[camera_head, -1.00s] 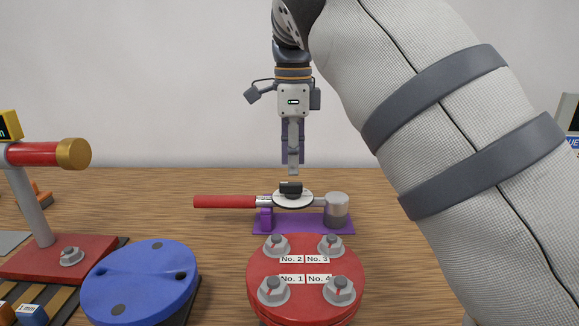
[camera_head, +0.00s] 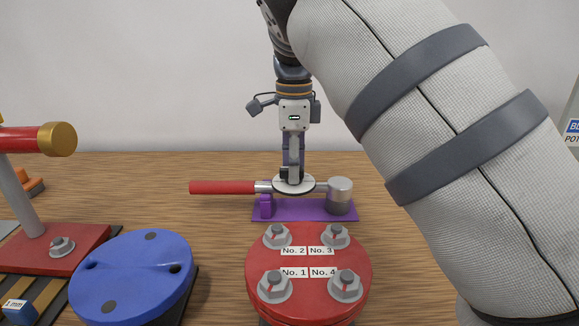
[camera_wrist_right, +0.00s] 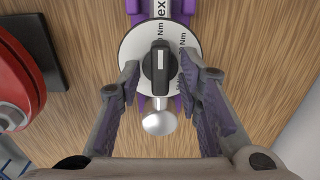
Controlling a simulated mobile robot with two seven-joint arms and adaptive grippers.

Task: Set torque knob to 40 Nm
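The torque knob (camera_wrist_right: 159,70) is a black pointer knob on a white dial (camera_wrist_right: 133,52) with printed Nm labels. In the right wrist view its white mark points toward the top; the number there is not readable. The dial sits on a torque wrench with a red handle (camera_head: 222,187) and a round silver head (camera_head: 340,190), held on a purple stand (camera_head: 308,209). My right gripper (camera_head: 293,178) points straight down over the dial. In the right wrist view its fingers (camera_wrist_right: 160,66) are open, one on each side of the knob, with gaps. My left gripper is out of view.
A red flange (camera_head: 308,262) with several numbered bolts stands in front of the wrench. A blue disc (camera_head: 133,275) lies left of it. A red-based post (camera_head: 35,245) stands at the far left. Wooden table is clear left of the wrench.

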